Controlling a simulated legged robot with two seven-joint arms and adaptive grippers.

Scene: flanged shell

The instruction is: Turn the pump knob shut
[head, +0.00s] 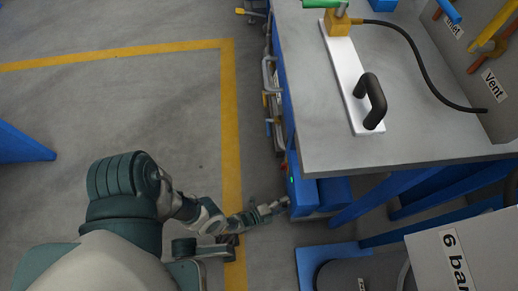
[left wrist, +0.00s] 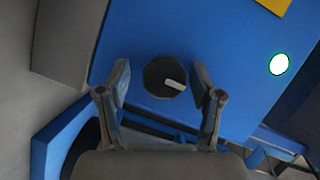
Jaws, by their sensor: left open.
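The pump knob (left wrist: 160,72) is a dark, many-sided dial with a white pointer mark towards its right side, slightly below level. It sits on the blue face of the pump housing (left wrist: 215,35), which also shows in the head view (head: 330,194) under the workbench. My left gripper (left wrist: 161,84) is open, with one finger on each side of the knob and small gaps visible. In the head view my left gripper (head: 277,207) reaches the left side of the blue housing, and the knob cannot be made out there. My right gripper is not in view.
A round green light (left wrist: 279,64) glows right of the knob. The workbench (head: 440,135) overhangs the pump and bears a white plate with a black handle (head: 373,100). Blue bench legs stand beside the pump.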

